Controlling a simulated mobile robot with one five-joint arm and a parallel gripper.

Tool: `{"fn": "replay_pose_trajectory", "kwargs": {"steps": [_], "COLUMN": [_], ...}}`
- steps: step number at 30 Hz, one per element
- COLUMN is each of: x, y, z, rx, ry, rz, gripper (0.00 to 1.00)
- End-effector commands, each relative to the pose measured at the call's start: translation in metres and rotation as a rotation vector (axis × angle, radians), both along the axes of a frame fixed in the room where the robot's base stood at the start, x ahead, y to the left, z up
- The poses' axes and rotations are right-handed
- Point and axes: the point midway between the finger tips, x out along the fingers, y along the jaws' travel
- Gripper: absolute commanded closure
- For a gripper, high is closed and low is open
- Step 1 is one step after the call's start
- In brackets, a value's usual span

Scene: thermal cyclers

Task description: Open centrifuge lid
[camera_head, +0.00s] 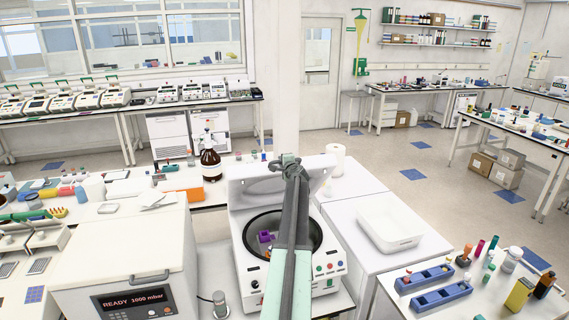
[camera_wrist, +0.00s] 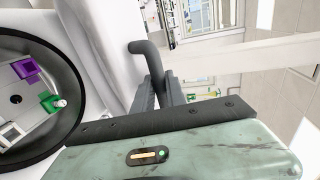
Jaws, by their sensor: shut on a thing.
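The white centrifuge (camera_head: 328,285) stands in the lower middle of the head view, with round buttons on its front. Its lid (camera_head: 244,192) is raised at the back, and the dark bowl is uncovered. The bowl holds a rotor with a purple insert (camera_head: 266,237); the wrist view shows the purple insert (camera_wrist: 24,71) and a green one (camera_wrist: 51,103). My gripper (camera_head: 290,164) is at the top of the raised lid. In the wrist view my gripper's dark fingers (camera_wrist: 162,86) are shut on the grey hooked lid handle (camera_wrist: 147,52). My arm hides part of the bowl and lid.
A boxy device (camera_head: 132,302) reading "READY 3000 mbar" stands left of the centrifuge. A white cabinet with a white tray (camera_head: 388,227) is to the right. A brown bottle (camera_head: 210,165) and a paper roll (camera_head: 336,158) stand behind. Blue racks (camera_head: 424,277) lie at lower right.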

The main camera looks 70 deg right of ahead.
Motion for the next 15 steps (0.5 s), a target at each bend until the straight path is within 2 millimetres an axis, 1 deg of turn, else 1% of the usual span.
{"fn": "replay_pose_trajectory", "kwargs": {"steps": [4, 5, 6, 7, 15], "x": [0.0008, 0.0006, 0.0003, 0.0, -0.002], "y": [0.0006, 0.0005, 0.0004, 0.0003, -0.0006], "z": [-0.0001, -0.0001, -0.0001, -0.0001, -0.0001], "rx": [0.002, 0.002, 0.001, 0.001, 0.0], "ry": [-0.002, -0.002, -0.002, -0.001, 0.0], "rz": [0.0, 0.0, 0.001, 0.0, -0.002], "gripper": [1.0, 0.76, 0.64, 0.62, 0.62]}}
